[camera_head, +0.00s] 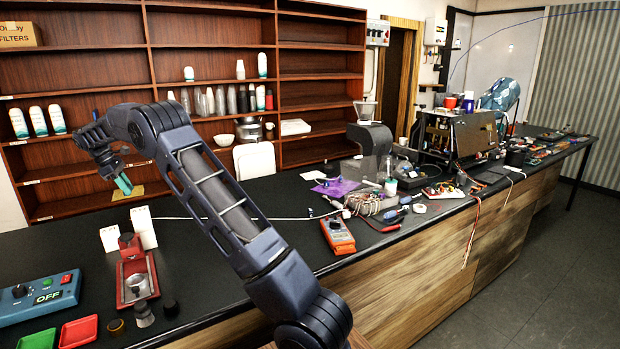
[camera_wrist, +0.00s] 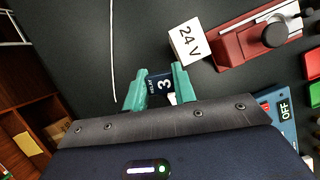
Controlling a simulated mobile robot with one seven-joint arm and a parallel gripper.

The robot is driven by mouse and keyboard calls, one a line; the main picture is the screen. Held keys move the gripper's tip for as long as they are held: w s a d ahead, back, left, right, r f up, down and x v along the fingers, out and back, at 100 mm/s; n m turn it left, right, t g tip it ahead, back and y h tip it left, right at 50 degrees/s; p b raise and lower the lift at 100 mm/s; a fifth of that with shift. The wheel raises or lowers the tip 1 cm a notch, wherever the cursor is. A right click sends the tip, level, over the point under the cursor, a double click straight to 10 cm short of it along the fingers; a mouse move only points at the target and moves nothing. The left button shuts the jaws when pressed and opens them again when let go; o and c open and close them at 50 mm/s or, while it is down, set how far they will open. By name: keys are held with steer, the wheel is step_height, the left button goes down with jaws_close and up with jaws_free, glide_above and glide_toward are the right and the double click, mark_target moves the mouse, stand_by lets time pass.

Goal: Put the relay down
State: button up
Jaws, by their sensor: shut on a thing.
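The relay (camera_wrist: 160,86) is a small dark block with a white "3" and the word "RELAY" on it. In the wrist view it sits between the two teal fingertips of my gripper (camera_wrist: 158,85), which is shut on it. In the head view my gripper (camera_head: 123,184) hangs in the air over the far left of the black counter (camera_head: 215,262). The relay is too small to make out there. Whether it touches anything below cannot be told.
A white "24 V" block (camera_wrist: 187,44) stands close beside the gripper, near the red clamp-like fixture (camera_head: 136,279). A blue OFF switch box (camera_head: 40,294), a green tray (camera_head: 38,339) and a red tray (camera_head: 78,331) lie at front left.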

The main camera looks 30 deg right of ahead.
steer(key=w+d+m, duration=0.1)
steer(key=w+d, duration=0.1)
steer(key=d, duration=0.7)
steer(key=w+d+m, duration=0.1)
steer(key=w+d, duration=0.1)
steer(key=d, duration=0.8)
steer(key=m+g+y, duration=0.1)
steer(key=m+g, duration=0.1)
steer(key=m, duration=0.2)
glide_above(300, 207)
steer(key=a, duration=0.1)
steer(key=f, duration=1.9)
steer(key=shift+w+f, duration=0.25)
steer(key=shift+w, duration=0.15)
steer(key=shift+f, duration=0.1)
steer(key=o, duration=0.9)
steer(key=shift+o, duration=0.2)
